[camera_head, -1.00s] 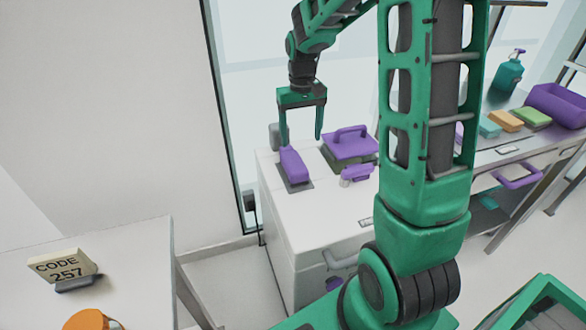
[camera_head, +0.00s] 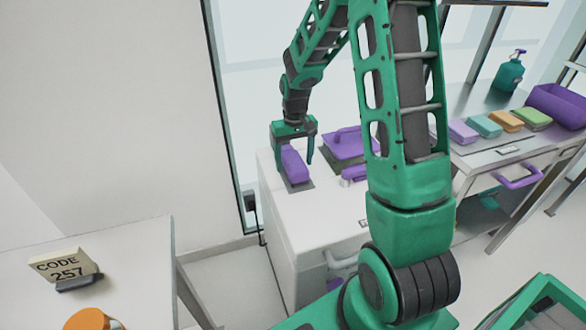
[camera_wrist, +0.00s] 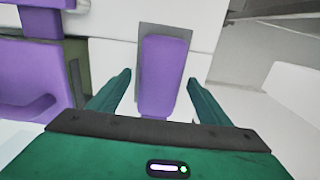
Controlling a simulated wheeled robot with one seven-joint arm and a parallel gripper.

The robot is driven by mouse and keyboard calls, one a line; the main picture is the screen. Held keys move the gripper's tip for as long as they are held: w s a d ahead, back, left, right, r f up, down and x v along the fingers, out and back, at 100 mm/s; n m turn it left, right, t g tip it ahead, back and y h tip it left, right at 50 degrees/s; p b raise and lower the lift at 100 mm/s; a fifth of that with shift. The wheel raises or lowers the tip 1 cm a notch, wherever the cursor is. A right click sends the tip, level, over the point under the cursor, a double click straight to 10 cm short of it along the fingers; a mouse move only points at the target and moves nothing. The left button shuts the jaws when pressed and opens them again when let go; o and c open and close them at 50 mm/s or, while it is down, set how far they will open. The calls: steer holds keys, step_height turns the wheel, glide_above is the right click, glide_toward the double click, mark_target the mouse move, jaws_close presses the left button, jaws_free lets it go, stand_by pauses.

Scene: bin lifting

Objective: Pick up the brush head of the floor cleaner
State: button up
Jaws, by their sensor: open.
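A long, rounded purple piece, which looks like the brush head (camera_head: 294,166), lies on a flat grey mat (camera_head: 302,186) at the left end of the white counter. In the wrist view the purple piece (camera_wrist: 164,60) runs lengthwise between my fingers. My gripper (camera_head: 293,158) is open, low over the piece, with one finger on each side. The wrist view shows my gripper (camera_wrist: 160,78) with a gap between each finger and the purple sides. The far finger is partly hidden in the head view.
Several sponges (camera_head: 507,121), a teal bottle (camera_head: 510,74) and a purple bin (camera_head: 560,104) stand farther right.

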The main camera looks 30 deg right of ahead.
steer(key=shift+f, duration=0.75)
steer(key=c, duration=1.3)
steer(key=shift+r, duration=0.15)
steer(key=shift+r, duration=0.6)
step_height(320, 180, up, 3)
steer(key=shift+w+f, duration=0.1)
steer(key=s+a+r, duration=0.1)
steer(key=a+r, duration=0.1)
steer(key=a, duration=0.1)
steer(key=s+a+r, duration=0.1)
steer(key=a+r, duration=0.1)
steer(key=a, duration=0.2)
steer(key=s+a+r, duration=0.2)
steer(key=a, duration=0.2)
steer(key=shift+s+r, duration=0.1)
steer(key=shift+r, duration=0.3)
